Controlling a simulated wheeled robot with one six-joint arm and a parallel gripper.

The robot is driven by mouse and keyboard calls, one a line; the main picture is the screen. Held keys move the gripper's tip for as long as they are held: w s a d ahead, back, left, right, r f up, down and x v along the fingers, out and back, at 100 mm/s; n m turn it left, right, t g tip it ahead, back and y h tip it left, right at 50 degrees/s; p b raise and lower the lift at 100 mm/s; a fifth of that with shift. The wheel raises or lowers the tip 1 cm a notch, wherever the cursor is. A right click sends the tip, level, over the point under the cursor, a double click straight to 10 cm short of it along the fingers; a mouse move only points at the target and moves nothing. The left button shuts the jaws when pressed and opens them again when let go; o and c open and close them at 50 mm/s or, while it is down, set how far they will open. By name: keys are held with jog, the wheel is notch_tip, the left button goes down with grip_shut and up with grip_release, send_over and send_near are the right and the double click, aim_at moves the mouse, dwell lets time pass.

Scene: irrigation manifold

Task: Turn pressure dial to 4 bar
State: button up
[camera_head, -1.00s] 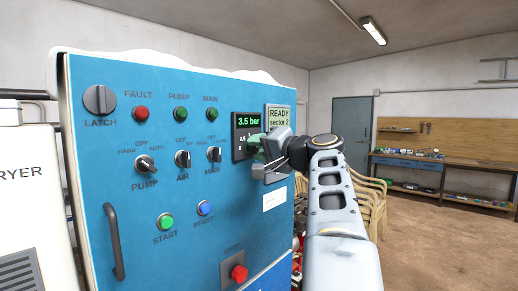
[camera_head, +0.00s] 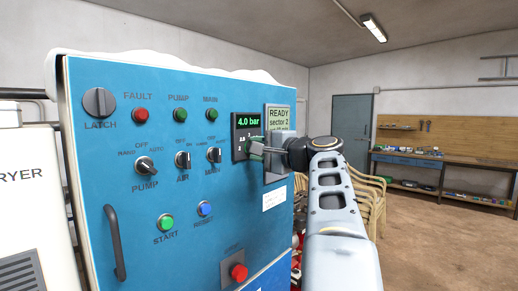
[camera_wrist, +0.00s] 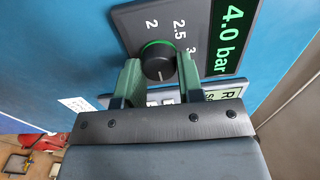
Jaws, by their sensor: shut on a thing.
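The pressure dial (camera_wrist: 158,62) is a round dark knob with a green ring and a white line, on a dark plate (camera_wrist: 133,20) on the blue panel. In the wrist view, the green fingers of my gripper (camera_wrist: 158,78) stand on both sides of the knob and are shut on it. The display (camera_wrist: 233,35) beside it reads 4.0 bar, as does the head view's display (camera_head: 249,121). Scale marks 2 and 2.5 show, and a 3 partly shows; the rest of the scale is hidden. In the head view, my gripper (camera_head: 256,147) covers the knob.
The blue panel (camera_head: 130,240) carries several switches, lamps and buttons, with a black handle (camera_head: 115,242) at left and a red button (camera_head: 239,272) low down. A READY sector 2 screen (camera_head: 279,117) is right of the dial. Stacked chairs (camera_head: 367,200) stand behind my arm.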

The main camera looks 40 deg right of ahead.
dwell(0.3)
jog(key=o, duration=0.9)
jog(key=shift+s, duration=0.1)
jog(key=s+d+b, duration=0.2)
jog(key=s+b, duration=0.1)
jog(key=s, duration=1)
jog(key=shift+s+d, duration=0.2)
jog(key=shift+s, duration=0.05)
